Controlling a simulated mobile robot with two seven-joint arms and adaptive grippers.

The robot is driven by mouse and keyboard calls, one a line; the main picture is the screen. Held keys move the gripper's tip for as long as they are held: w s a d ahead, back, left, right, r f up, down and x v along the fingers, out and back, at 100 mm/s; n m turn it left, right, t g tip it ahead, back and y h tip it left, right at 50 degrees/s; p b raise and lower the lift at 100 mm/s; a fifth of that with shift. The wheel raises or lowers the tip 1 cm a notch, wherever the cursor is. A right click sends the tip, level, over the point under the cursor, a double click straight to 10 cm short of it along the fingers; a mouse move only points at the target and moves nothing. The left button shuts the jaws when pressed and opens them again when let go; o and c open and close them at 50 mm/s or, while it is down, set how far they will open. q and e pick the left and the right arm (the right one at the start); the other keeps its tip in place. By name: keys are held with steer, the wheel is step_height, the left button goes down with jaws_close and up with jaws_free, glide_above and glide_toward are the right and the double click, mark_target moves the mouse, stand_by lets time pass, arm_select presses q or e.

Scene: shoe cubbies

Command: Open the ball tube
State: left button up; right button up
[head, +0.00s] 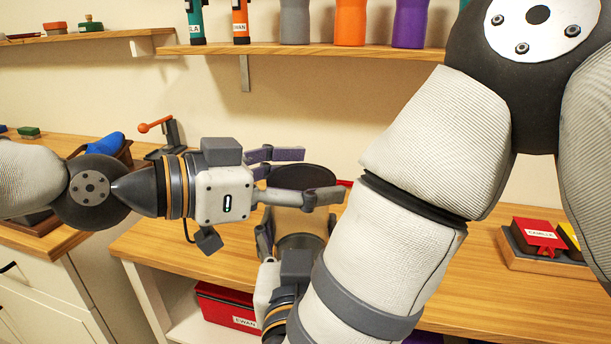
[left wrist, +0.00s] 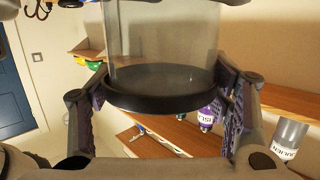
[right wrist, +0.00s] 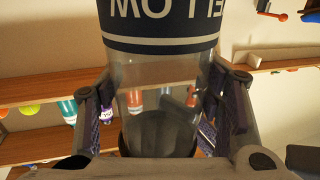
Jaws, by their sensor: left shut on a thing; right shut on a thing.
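The ball tube is a clear cylinder (head: 290,220) held above the wooden counter, its dark round lid (head: 303,178) on top. My left gripper (head: 311,174) comes in from the left with its fingers on either side of the lid. In the left wrist view the lid (left wrist: 155,101) sits between the fingers, against the clear tube wall (left wrist: 160,45). My right gripper (right wrist: 160,115) is shut on the tube lower down. The right wrist view shows a navy label band (right wrist: 165,18) with inverted white letters. My right forearm hides part of the tube and gripper in the head view.
A wall shelf (head: 300,52) above holds several bottles. The counter (head: 450,270) is mostly clear, with a wooden tray (head: 540,262) of labelled boxes at right. A red box (head: 228,305) stands below the counter. An orange-handled device (head: 165,130) stands at left.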

arm_select(q)
steer(key=shift+r, duration=0.1)
steer(key=shift+r, duration=1)
